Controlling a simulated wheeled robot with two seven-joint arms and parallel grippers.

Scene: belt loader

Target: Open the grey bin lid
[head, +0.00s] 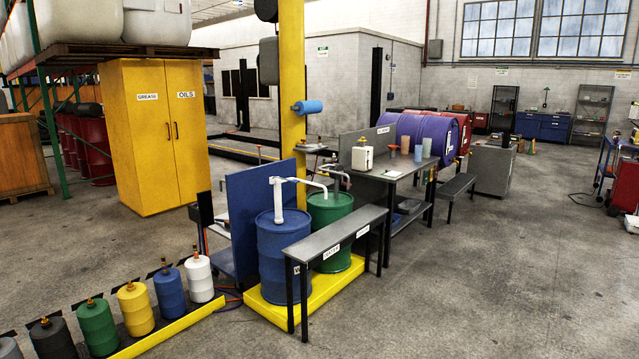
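A grey box-shaped unit (489,168) stands on the floor right of centre, beyond the workbench. It may be the grey bin, but I cannot tell from here. Its top looks flat, and no separate lid can be made out. A dark upright object stands at or just behind its top edge. Neither of my grippers is in view, so nothing shows of what they hold.
A blue drum (285,262) and a green drum (330,228) with pumps stand on a yellow pallet (262,306) behind a narrow bench (335,239). Small coloured canisters line the lower left. A low bench (456,187) stands before the grey unit. Open floor lies at right.

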